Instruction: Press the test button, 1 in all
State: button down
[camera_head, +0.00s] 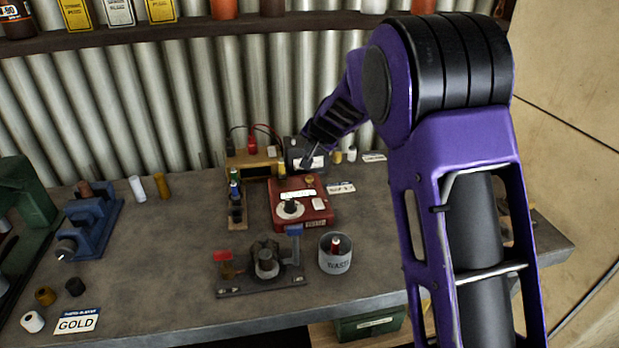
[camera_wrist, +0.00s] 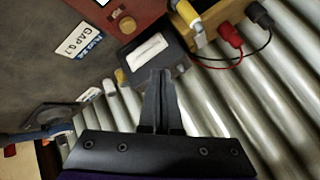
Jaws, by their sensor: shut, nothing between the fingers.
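A red tester box (camera_head: 318,213) with a dial, a pale label and a small round brass-coloured knob (camera_head: 309,181) stands on the bench. In the wrist view part of the red box (camera_wrist: 150,10) and a round brownish knob (camera_wrist: 127,25) show at the top. I cannot tell for sure which part is the test button. A dark box (camera_wrist: 172,38) with a white label stands behind the red box. My gripper (camera_wrist: 160,74) is shut and empty, its tips appearing over the near edge of the dark box; contact is unclear. In the head view my gripper (camera_head: 307,158) is small and dark.
A wooden block with leads (camera_head: 239,160) and a narrow wooden rack (camera_head: 237,212) stand left of the boxes. A grey tin (camera_head: 335,262) and a metal fixture (camera_head: 262,284) are in front. A blue vice (camera_head: 92,228) is at left. Corrugated wall closes the back.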

jog(key=shift+f+b, duration=2.45)
jog(key=shift+f, duration=0.7)
jog(key=shift+f+b, duration=0.4)
jog(key=shift+f, duration=0.05)
jog(key=shift+f+b, duration=0.45)
jog(key=shift+r, duration=0.1)
jog(key=shift+r+p, duration=0.75)
jog(key=shift+r, duration=0.05)
notch_tip(320, 180, up, 5)
jog(key=p, duration=0.4)
